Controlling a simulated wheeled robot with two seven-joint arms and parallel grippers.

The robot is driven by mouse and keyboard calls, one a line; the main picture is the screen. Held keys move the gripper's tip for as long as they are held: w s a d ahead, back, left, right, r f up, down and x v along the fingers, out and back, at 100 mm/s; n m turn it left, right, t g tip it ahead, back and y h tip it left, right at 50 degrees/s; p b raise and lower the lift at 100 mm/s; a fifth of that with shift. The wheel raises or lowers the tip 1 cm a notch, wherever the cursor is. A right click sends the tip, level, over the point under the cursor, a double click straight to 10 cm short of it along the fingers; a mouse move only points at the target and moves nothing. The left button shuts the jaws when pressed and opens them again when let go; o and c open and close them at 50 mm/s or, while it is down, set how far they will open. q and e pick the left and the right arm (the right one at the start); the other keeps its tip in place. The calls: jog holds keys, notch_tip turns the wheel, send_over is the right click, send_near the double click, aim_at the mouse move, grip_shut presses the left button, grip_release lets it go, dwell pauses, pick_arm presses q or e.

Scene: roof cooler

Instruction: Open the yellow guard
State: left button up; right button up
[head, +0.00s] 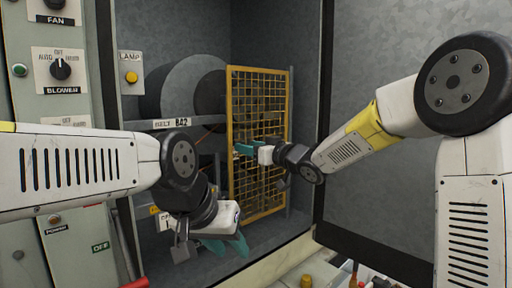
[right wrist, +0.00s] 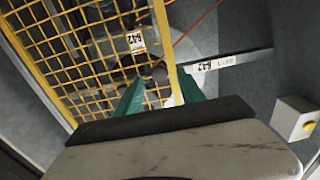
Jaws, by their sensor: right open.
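The yellow guard (head: 262,110) is a mesh panel in a frame, standing upright inside the grey cabinet in the head view. In the right wrist view the guard (right wrist: 75,45) fills the upper left. A dark round knob (right wrist: 159,74) shows at its frame edge. My right gripper (head: 243,149) is at the guard's left edge; in its wrist view the teal fingers (right wrist: 160,92) are apart, with the knob between or just beyond them. Contact is unclear. My left gripper (head: 224,244) hangs low, left of the guard, its finger gap unclear.
A grey rail labelled BELT B42 (head: 172,124) runs left of the guard, below a big grey drum (head: 195,88). A lamp box (head: 131,75) and switch panel (head: 60,75) are at left.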

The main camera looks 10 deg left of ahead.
jog(key=shift+x, duration=0.95)
grip_shut()
dwell(0.7)
